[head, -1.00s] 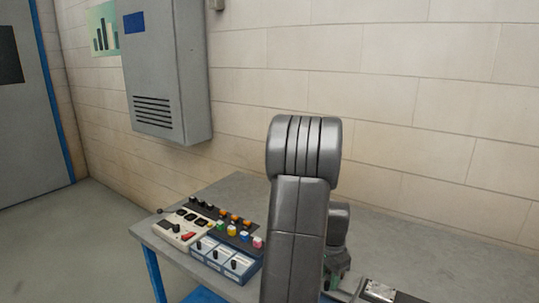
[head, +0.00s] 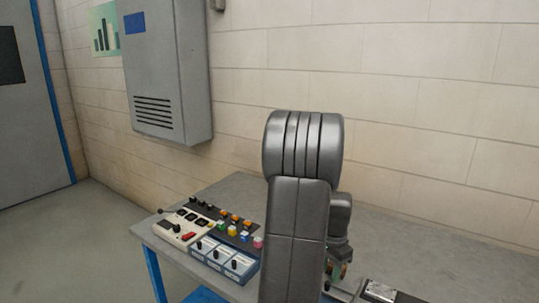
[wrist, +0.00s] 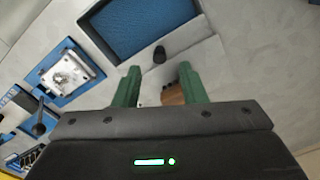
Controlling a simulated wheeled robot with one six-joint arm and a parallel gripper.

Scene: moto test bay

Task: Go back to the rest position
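My gripper (wrist: 158,88) shows in the wrist view as two green fingers set well apart, with no object held between them. Beyond the fingertips is the grey table top (wrist: 225,65). In the head view my arm stands upright in the middle and hides most of the gripper; only a small greenish part shows low beside it.
The grey table (head: 445,255) carries control boxes with knobs and coloured buttons (head: 232,232) at left. The wrist view shows a blue-lined tray (wrist: 145,30), a metal fixture on a blue plate (wrist: 68,72), a black knob (wrist: 160,54) and a brown object (wrist: 173,96). A grey wall cabinet (head: 165,75) hangs behind.

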